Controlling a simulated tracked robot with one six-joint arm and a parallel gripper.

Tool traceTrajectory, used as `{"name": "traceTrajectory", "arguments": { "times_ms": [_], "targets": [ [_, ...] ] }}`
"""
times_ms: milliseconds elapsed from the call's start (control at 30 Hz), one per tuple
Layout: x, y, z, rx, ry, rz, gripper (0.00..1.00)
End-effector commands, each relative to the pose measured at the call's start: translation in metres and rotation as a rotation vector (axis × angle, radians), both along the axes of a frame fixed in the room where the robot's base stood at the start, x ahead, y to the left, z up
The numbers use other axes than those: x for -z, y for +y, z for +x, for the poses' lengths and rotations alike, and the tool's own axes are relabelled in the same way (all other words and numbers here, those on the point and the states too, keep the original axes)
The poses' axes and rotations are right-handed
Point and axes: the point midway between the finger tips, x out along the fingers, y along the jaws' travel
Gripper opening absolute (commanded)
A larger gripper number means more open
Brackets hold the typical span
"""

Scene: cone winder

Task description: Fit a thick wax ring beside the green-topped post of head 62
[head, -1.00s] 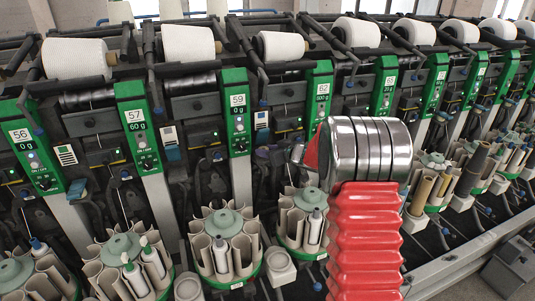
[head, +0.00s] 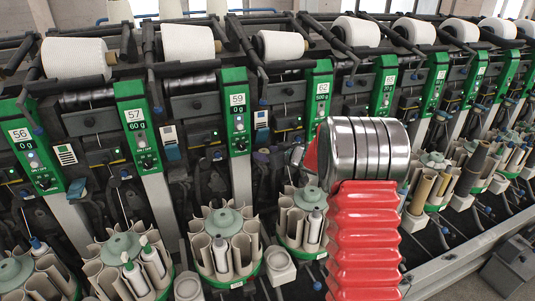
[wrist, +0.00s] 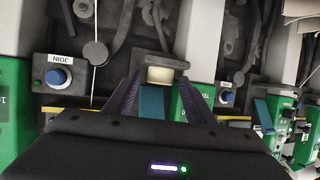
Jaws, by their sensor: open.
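My gripper (wrist: 160,84) shows in the wrist view as two dark purple fingers, open and spread apart. A short cream cylinder (wrist: 160,75), possibly a wax ring, shows between and beyond the fingertips under a dark bracket. I cannot tell whether the fingers touch it. A teal upright piece (wrist: 153,104) stands just below it between the fingers; I cannot tell whether it is the green-topped post. In the head view, the green panel of head 62 (head: 319,98) stands left of my arm, which hides part of that head and my gripper.
In the wrist view, a JOIN button (wrist: 58,77) is on the left and a green panel (wrist: 200,103) on the right. In the head view, white yarn cones (head: 283,45) line the top, and bobbin carousels (head: 224,245) stand along the bottom. A rail runs at lower right.

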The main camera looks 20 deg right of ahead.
Motion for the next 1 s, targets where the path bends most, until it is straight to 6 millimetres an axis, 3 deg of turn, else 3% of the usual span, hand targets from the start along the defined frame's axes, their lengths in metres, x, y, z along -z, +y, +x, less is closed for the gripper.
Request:
{"name": "traceTrajectory", "arguments": {
  "times_ms": [267,1000],
  "targets": [
    [-0.007,-0.003,-0.009,0.001,0.000,0.000,0.50],
    [-0.045,-0.027,-0.100,0.001,0.000,0.000,0.50]
  ]
}}
